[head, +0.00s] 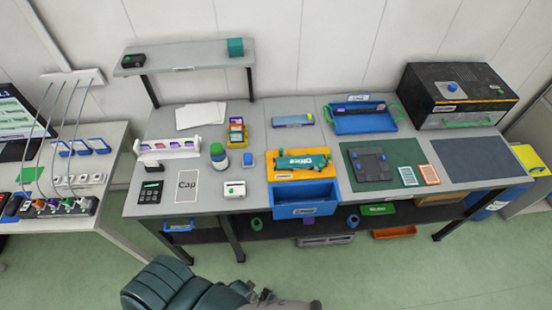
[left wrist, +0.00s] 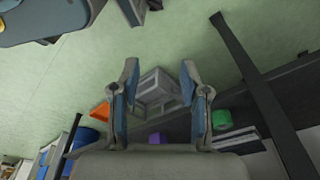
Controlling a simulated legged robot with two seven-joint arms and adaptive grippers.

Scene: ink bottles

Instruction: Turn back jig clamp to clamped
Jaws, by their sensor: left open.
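An orange jig plate (head: 297,173) lies on the workbench behind the open blue drawer. A teal labelled piece (head: 300,161) sits across it, with small green parts at its ends. I cannot tell at this size which part is the back clamp or how it is turned. My left gripper (left wrist: 159,82) is open in the left wrist view, with nothing between its fingers, pointing at the floor and the underside of the bench. The jig does not show in that view. In the head view, my arm is at the bottom edge, well in front of the bench.
The blue drawer (head: 304,200) sticks out below the jig. A green mat (head: 383,183) with a dark grey fixture (head: 369,163) is to the right. A green-capped bottle (head: 218,156) and a white box (head: 234,189) stand to the left. Open floor lies before the bench.

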